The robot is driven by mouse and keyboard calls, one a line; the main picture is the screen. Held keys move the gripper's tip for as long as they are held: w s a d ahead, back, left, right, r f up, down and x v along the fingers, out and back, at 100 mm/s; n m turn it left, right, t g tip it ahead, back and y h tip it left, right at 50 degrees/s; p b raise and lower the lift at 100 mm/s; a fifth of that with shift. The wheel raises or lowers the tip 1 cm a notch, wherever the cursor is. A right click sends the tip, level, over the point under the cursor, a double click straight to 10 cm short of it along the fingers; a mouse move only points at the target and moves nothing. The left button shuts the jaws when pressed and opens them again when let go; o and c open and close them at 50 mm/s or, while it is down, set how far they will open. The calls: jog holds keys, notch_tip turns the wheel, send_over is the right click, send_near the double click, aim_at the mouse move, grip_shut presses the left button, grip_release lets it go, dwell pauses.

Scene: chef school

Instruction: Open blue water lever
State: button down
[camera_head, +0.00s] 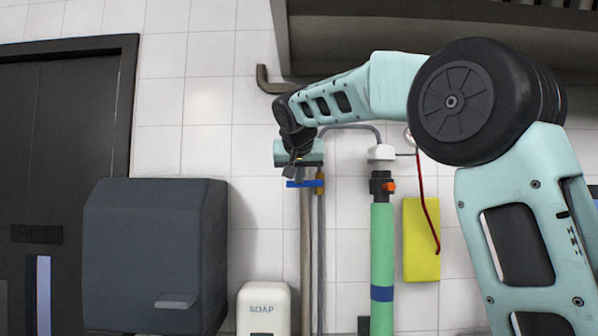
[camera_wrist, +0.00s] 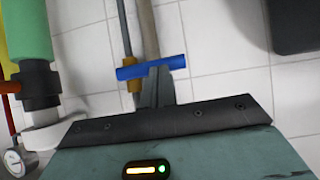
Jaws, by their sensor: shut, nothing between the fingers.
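The blue water lever (camera_head: 305,183) sits across a thin vertical pipe on the tiled wall in the head view. In the wrist view the blue lever (camera_wrist: 150,67) lies crosswise, slightly tilted, right at my fingertips, with a brass-coloured fitting just below its left half. My gripper (camera_head: 293,168) is pointed down at the lever from above. In the wrist view my gripper (camera_wrist: 160,75) has its fingers together with nothing between them, the tips at or against the lever's middle. I cannot tell whether they touch it.
A green pipe (camera_head: 382,255) with a dark valve stands right of the lever, beside a yellow panel (camera_head: 421,240) and a red hose (camera_head: 428,205). A pressure gauge (camera_wrist: 18,160) shows in the wrist view. A dark dispenser (camera_head: 155,255) and soap dispenser (camera_head: 263,308) are left.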

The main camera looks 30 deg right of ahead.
jog(key=shift+a+f+n+h+b, duration=0.15)
jog(key=shift+f+n+h+b, duration=0.15)
jog(key=shift+f+h+b, duration=0.25)
dwell(0.4)
notch_tip(320, 180, down, 6)
jog(key=s+d+n+g+h+b, duration=0.1)
jog(key=n+h+b, duration=0.6)
jog(key=b, duration=0.7)
jog(key=shift+d+n+g+h, duration=0.35)
jog(key=shift+d+n+g, duration=0.2)
jog(key=shift+n+g, duration=0.3)
jog(key=shift+s, duration=0.1)
